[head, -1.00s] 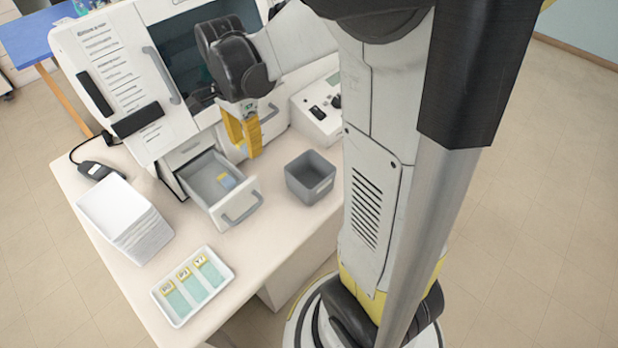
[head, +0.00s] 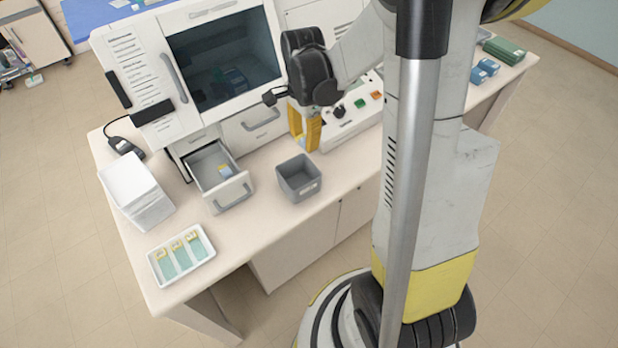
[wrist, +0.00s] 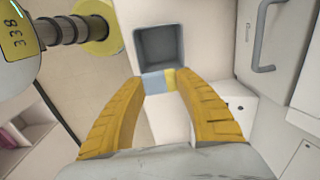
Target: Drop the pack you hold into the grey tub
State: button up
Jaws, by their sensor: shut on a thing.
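My gripper (head: 306,146) is shut on a small blue and yellow pack (wrist: 155,82), which shows between the fingertips (wrist: 158,80) in the wrist view. The pack is hard to make out in the head view. The grey tub (head: 299,180) stands on the counter, open at the top, and looks empty in the wrist view (wrist: 158,45). In the head view my gripper shows just behind and above the tub's back rim. In the wrist view the pack appears by one edge of the tub's opening; its height over the tub is hard to tell.
A slide tray (head: 181,255) and a white stack (head: 137,195) stand further left. A control panel (head: 350,125) is behind on the right.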

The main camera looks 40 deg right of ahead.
jog(key=f+b, duration=0.1)
jog(key=f, duration=0.1)
jog(key=f+b, duration=0.2)
jog(key=f, duration=0.1)
jog(key=shift+w+a+f, duration=0.15)
jog(key=shift+w+f, duration=0.05)
jog(key=shift+f, duration=0.05)
jog(key=o, duration=1.1)
jog(key=shift+o, duration=0.2)
notch_tip(320, 180, up, 12)
jog(key=shift+r, duration=0.1)
jog(key=s+a+f+n+t+b, duration=0.7)
jog(key=s+a+f+n+b, duration=0.4)
jog(key=a+n+b, duration=0.2)
jog(key=n+b, duration=0.2)
jog(key=n, duration=0.2)
jog(key=shift+a+f+n+b, duration=0.25)
jog(key=shift+f+n+b, duration=0.05)
jog(key=shift+f, duration=0.05)
